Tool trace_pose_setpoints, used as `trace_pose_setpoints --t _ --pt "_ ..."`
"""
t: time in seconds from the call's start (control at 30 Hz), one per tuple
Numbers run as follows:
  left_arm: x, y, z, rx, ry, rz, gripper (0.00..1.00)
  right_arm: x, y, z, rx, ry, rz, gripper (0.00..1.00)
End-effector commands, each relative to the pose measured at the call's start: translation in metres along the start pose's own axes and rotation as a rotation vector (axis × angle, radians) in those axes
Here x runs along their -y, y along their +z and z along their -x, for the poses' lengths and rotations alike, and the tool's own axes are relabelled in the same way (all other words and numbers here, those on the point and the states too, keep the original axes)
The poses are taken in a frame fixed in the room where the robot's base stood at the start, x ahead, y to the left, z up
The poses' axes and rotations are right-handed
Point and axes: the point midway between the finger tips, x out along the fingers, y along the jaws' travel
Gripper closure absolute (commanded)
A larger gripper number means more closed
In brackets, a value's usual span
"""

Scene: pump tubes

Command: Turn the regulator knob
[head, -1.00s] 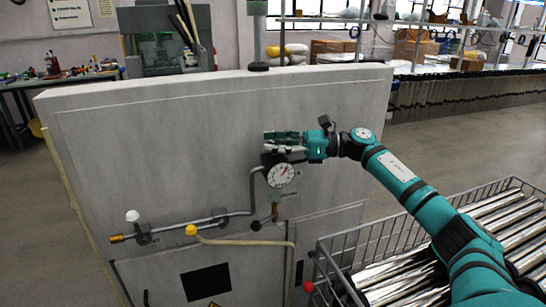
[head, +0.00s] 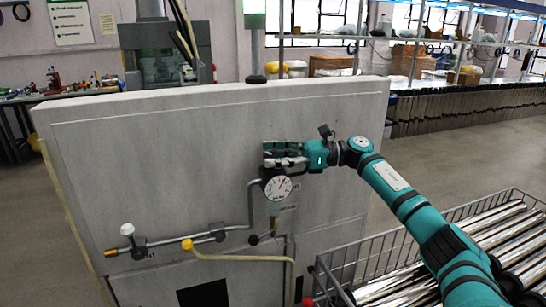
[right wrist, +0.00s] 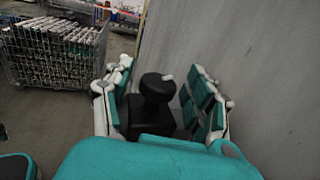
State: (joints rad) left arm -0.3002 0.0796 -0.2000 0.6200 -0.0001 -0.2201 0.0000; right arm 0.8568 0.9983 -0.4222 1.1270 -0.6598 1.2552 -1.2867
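The regulator knob (right wrist: 157,88) is black with a rounded top and sits on a wider dark body. In the right wrist view it stands between the spread fingers of my right gripper (right wrist: 160,95), with visible gaps on both sides. In the head view the same gripper (head: 283,154) is at the grey panel, just above the round white gauge (head: 277,188), and the knob is mostly hidden behind the fingers. The gauge has a red needle. My left gripper is not in view.
A wire cart (head: 390,260) with metal tubes stands at right, under my right arm. A second cart (right wrist: 55,50) shows in the wrist view.

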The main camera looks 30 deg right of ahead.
Motion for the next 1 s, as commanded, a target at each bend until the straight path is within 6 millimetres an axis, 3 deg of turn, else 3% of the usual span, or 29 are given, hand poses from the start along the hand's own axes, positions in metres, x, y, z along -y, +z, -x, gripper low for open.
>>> trace_pose_setpoints --t 0.33,0.8,1.0 --pt "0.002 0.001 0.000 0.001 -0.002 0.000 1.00 0.000 -0.001 0.009 -0.001 0.000 -0.001 0.44" --pt "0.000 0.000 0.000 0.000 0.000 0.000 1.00 0.000 0.000 0.100 0.001 -0.003 -0.002 0.44" --pt "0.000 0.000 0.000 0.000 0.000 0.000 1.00 0.000 0.000 0.119 0.001 -0.001 0.000 0.44"
